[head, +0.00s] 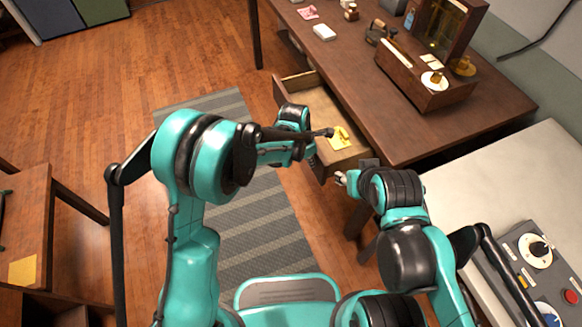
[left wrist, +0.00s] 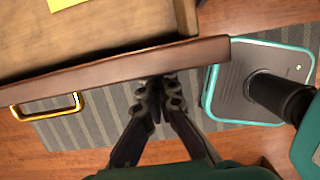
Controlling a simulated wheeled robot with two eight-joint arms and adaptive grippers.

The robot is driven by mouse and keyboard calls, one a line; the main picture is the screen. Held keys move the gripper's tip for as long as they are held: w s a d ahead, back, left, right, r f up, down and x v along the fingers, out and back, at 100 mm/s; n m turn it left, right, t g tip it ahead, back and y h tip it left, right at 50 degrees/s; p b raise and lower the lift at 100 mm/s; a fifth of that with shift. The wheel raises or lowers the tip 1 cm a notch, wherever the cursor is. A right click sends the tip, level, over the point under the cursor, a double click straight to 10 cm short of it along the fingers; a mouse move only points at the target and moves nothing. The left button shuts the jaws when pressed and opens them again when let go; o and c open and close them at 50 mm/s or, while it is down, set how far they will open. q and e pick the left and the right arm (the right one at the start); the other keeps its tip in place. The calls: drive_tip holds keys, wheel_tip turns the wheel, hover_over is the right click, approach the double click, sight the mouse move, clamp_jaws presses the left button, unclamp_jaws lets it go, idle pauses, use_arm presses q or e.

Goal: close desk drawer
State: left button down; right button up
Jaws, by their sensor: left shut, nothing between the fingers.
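The desk drawer (head: 297,86) stands pulled out from the brown wooden desk (head: 400,130), with a yellow paper (head: 340,138) inside. In the left wrist view its reddish-brown front panel (left wrist: 110,72) crosses the picture, with a gold handle (left wrist: 45,108) at the left. My left gripper (left wrist: 157,88) is shut and empty, its fingertips at the panel's lower edge, right of the handle; I cannot tell whether they touch. In the head view my left wrist largely hides it. My right gripper (head: 341,178) is near the drawer's near corner, mostly hidden by its wrist.
A wooden box with a mirror (head: 425,88) and small items stand on the desk. A pale counter (head: 500,180) with a control panel (head: 540,260) is at the right. A small wooden table (head: 25,220) is at the left. Striped rug and open floor lie before the drawer.

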use_arm(q)
drive_tip(key=w+d, duration=0.2)
drive_tip(key=d, duration=0.4)
drive_tip(key=w+d, duration=0.1)
drive_tip(key=d, duration=0.4)
drive_tip(key=w+d, duration=0.2)
drive_tip(key=d, duration=0.4)
drive_tip(key=shift+w+d+p, duration=0.3)
drive_tip(key=shift+w+p, duration=0.05)
drive_tip(key=shift+d, duration=0.15)
drive_tip(key=shift+w, duration=0.1)
